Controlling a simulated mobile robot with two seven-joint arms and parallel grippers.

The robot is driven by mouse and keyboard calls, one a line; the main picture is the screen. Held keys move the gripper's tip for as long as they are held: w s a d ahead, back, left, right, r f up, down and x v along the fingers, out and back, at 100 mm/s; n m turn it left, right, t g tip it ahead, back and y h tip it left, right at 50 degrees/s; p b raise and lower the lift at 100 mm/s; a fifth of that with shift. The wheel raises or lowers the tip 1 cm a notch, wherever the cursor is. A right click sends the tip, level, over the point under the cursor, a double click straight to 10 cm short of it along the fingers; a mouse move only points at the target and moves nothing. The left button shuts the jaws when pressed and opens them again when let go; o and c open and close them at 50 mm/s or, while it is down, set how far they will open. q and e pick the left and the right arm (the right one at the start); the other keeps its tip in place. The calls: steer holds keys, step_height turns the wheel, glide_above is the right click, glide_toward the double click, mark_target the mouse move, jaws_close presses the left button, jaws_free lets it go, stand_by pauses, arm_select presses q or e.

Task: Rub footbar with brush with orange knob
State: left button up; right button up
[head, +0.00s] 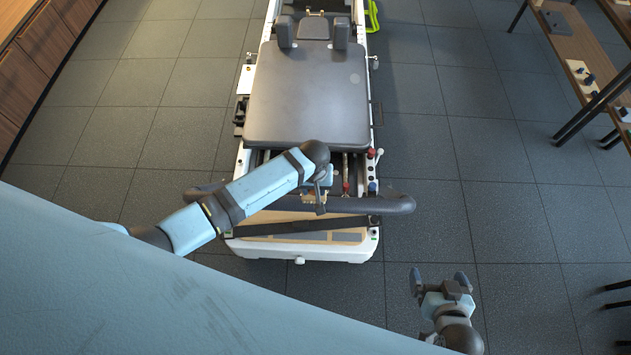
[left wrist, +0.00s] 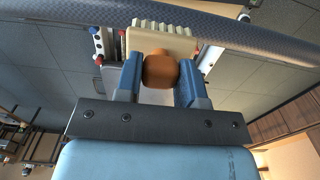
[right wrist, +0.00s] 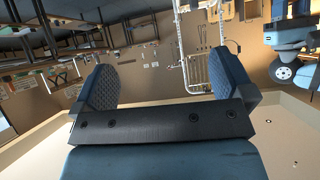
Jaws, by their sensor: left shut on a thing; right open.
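The footbar (head: 375,204) is a dark padded bar across the near end of the reformer. In the left wrist view the footbar (left wrist: 240,35) crosses the top of the picture. My left gripper (head: 322,192) is over the middle of the footbar. It is shut on the brush's orange knob (left wrist: 160,69), between its blue fingers. The brush's cream body and bristles (left wrist: 165,37) point towards the footbar and overlap it in the view; I cannot tell whether they touch. My right gripper (head: 440,281) is open and empty, right of the reformer; its fingers show apart in the right wrist view.
The reformer's dark carriage (head: 310,95) lies beyond the footbar, with its white frame end (head: 300,250) nearer me. Wooden cabinets (head: 45,55) stand at the far left. Wooden benches (head: 570,55) with small items are at the right. Tiled floor is clear beside the reformer.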

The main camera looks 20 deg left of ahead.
arm_select(q)
steer(key=shift+d+f, duration=0.15)
steer(key=shift+f, duration=0.3)
step_height(320, 180, down, 5)
steer(key=b, duration=0.5)
steer(key=shift+f, duration=0.15)
steer(key=shift+w+r+p, duration=0.4)
steer(key=shift+w+p, duration=0.05)
steer(key=shift+w, duration=0.1)
steer(key=shift+w+a, duration=0.25)
steer(key=shift+w, duration=0.3)
steer(key=shift+w+a, duration=0.2)
steer(key=shift+w, duration=0.3)
arm_select(e)
steer(key=shift+w+d+f+n, duration=0.1)
steer(key=shift+f+n, duration=0.1)
steer(key=shift+f, duration=0.55)
steer(key=shift+w+d+f+n, duration=0.1)
steer(key=shift+f+n, duration=0.1)
steer(key=shift+f, duration=0.5)
arm_select(q)
steer(key=shift+f, duration=0.35)
arm_select(e)
steer(key=shift+f, duration=0.1)
